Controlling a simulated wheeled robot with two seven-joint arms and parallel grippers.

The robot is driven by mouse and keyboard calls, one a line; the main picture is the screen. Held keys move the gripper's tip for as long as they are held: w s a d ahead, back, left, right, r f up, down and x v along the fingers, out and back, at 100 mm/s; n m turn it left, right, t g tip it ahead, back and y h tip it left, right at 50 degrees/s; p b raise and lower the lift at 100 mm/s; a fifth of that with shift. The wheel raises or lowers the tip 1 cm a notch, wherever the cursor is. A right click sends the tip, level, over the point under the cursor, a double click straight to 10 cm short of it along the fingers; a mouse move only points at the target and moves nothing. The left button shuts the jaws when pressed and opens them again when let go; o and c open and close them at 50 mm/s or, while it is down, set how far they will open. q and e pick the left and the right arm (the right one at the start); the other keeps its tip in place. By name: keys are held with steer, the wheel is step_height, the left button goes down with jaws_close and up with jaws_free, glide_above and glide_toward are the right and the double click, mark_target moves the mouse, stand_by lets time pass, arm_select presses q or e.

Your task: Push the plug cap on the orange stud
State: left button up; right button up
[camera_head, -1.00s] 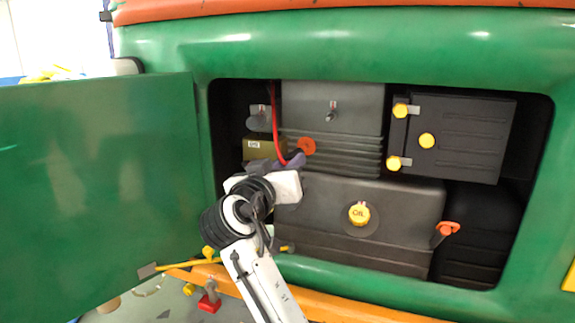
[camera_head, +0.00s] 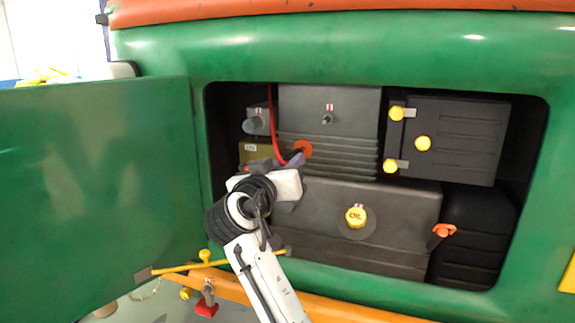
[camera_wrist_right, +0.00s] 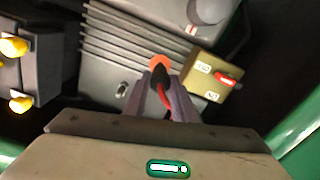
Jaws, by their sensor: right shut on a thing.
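The orange stud (camera_head: 303,149) shows as a round orange patch on the grey finned engine block (camera_head: 330,120). In the right wrist view the orange stud (camera_wrist_right: 160,61) lies just beyond the fingertips. The black plug cap (camera_wrist_right: 160,79) is between the purple fingers of my right gripper (camera_wrist_right: 161,90), with the red cable running off to the right. The cap's tip overlaps the orange; I cannot tell whether it is seated. In the head view my right gripper (camera_head: 293,159) is at the stud's lower left, its fingers hiding the cap. My left gripper is out of view.
The green door (camera_head: 95,180) stands open at the left. A tan box (camera_wrist_right: 212,80) with a red terminal sits beside the stud. The yellow oil cap (camera_head: 356,216) and black box (camera_head: 455,140) are to the right. The green opening's rim surrounds the bay.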

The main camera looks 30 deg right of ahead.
steer(key=shift+x, duration=1.15)
steer(key=shift+w+d, duration=0.2)
stand_by(1.2)
steer(key=shift+w+d+b, duration=0.2)
steer(key=shift+d+b, duration=0.05)
steer(key=shift+b, duration=0.05)
stand_by(0.9)
steer(key=o, duration=1.1)
steer(key=shift+c, duration=0.2)
steer(key=shift+c, duration=0.6)
